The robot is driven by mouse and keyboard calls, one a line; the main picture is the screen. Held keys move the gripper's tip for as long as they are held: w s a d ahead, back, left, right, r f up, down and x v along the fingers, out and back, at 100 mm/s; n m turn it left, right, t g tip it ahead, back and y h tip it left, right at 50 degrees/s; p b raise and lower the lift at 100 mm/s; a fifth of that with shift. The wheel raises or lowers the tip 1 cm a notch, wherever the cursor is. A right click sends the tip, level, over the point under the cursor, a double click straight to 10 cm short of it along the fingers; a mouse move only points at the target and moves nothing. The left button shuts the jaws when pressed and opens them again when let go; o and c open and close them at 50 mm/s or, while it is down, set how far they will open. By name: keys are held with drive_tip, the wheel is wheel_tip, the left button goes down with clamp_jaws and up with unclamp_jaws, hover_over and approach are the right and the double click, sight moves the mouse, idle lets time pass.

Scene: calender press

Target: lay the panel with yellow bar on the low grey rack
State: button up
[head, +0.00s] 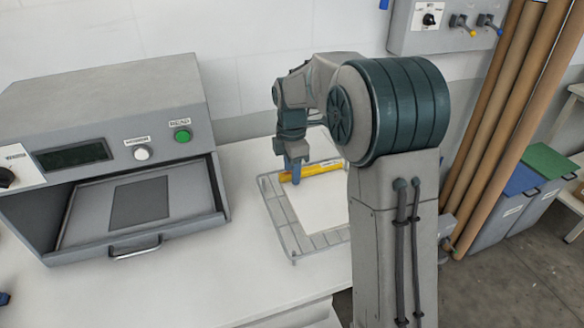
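The white panel (318,207) with a yellow bar (320,170) along its far edge is over the low grey rack (275,213) on the white table. It looks flat and close to the rack's wires; I cannot tell whether it rests fully on them. My gripper (294,179) points down at the left end of the yellow bar, with a blue finger in front of it. The far finger and the grip on the bar are hidden. My arm covers the panel's right side.
A grey press (110,130) stands at the left of the table (190,285) with its drawer (145,210) pulled out. A control box (445,25) hangs on the wall. Brown rolls (510,110) and lidded bins (535,185) stand right of my arm.

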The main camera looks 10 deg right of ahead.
wheel_tip(320, 180, up, 12)
drive_tip(key=s+d+f+m+t, duration=0.1)
drive_tip(key=s+d+f+m, duration=0.1)
drive_tip(key=s+m, duration=0.4)
drive_tip(key=s+d+f+m+t, duration=0.1)
drive_tip(key=s+f+m, duration=0.2)
drive_tip(key=s+m, duration=0.4)
drive_tip(key=s+d+f+m+t, duration=0.1)
drive_tip(key=s+m, duration=0.6)
drive_tip(key=s, duration=0.7)
drive_tip(key=shift+d+f, duration=0.8)
drive_tip(key=shift+c, duration=0.5)
